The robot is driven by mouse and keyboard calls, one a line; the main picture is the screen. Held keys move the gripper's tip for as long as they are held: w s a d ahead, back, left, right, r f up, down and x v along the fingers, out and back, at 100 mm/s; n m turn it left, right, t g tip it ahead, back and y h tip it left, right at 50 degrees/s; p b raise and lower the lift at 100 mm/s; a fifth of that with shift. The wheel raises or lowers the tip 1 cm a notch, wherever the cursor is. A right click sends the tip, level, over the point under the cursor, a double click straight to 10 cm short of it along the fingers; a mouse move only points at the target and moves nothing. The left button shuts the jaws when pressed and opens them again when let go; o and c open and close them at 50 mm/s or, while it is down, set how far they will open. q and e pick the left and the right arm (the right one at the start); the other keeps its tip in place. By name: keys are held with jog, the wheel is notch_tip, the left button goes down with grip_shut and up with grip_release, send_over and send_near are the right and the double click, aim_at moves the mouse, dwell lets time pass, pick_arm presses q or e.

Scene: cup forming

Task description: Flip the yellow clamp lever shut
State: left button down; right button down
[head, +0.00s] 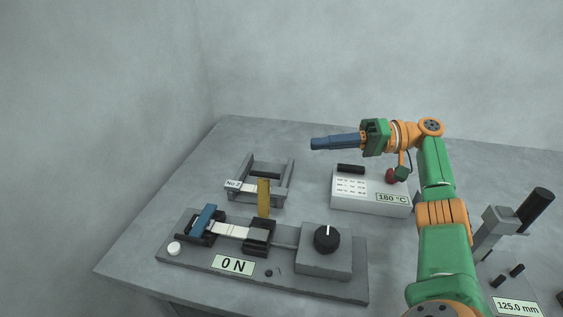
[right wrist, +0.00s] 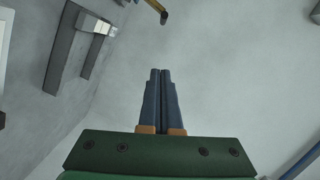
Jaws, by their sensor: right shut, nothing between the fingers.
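The yellow clamp lever (head: 264,197) stands upright at the right clamp (head: 258,238) of a grey test fixture (head: 205,258). A blue lever (head: 204,219) lies low over the left clamp, and a pale strip (head: 237,231) spans between the two clamps. My right gripper (head: 313,143) is shut and empty, held in the air behind and to the right of the yellow lever, apart from it. In the right wrist view its blue fingers (right wrist: 160,72) are together, and the yellow lever's tip (right wrist: 163,17) shows at the top edge. My left gripper is not in view.
A "No 2" rack (head: 270,178) stands behind the fixture. A white "180 °C" box (head: 370,195) stands to the right. A black knob (head: 327,239) sits on the fixture's right block, with a "0 N" display (head: 232,265) in front. A "125.0 mm" device (head: 506,245) is at far right.

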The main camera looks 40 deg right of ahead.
aim_at(264, 195)
jog(key=w+a+f+p, duration=0.2)
jog(key=a+p, duration=0.1)
jog(key=a, duration=0.6)
jog(key=shift+w+a+f+p, duration=0.15)
jog(key=shift+a+f+p, duration=0.1)
jog(key=shift+p, duration=0.15)
jog(key=shift+s+a+r+n+b, duration=0.25)
jog(key=shift+s+a+n+b, duration=0.1)
jog(key=shift+n, duration=0.15)
